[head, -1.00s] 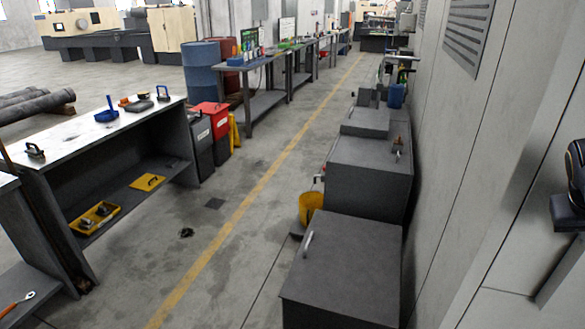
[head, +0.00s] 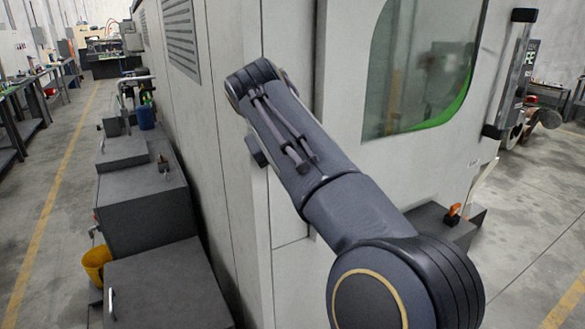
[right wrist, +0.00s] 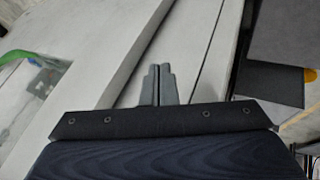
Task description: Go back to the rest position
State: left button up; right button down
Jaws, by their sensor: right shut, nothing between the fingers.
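My right arm (head: 320,180) comes in from the lower right of the head view and reaches up and left in front of the light grey machine. Its gripper cannot be made out clearly there. In the right wrist view my right gripper (right wrist: 158,85) shows its two grey fingers pressed together, with nothing between them. The fingers stand out against the pale machine panels, apart from any object I can make out. My left arm and gripper are not in view.
The large light grey machine (head: 295,280) with a green-edged window (head: 420,70) fills the middle. Dark grey cabinets (head: 165,290) stand along its left side, beside a yellow bucket (head: 96,265). An open aisle with a yellow floor line (head: 50,205) runs at the left. Floor is free at the right.

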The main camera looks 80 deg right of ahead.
jog(key=shift+a+r, duration=0.15)
jog(key=w+a+f+n+t+y, duration=0.4)
jog(key=w+a+f+n+t, duration=0.1)
jog(key=w+a+f, duration=0.75)
jog(key=a+f+n+t+y, duration=0.1)
jog(key=a+f, duration=0.4)
jog(key=a, duration=0.8)
jog(key=w+a+f+n+y, duration=0.1)
jog(key=a+f+n+y, duration=0.2)
jog(key=a, duration=1)
notch_tip(320, 180, down, 3)
jog(key=y, duration=0.3)
jog(key=shift+w+n+t, duration=0.15)
jog(key=shift+n+t, duration=0.15)
jog(key=shift+t, duration=0.1)
jog(key=shift+f, duration=0.1)
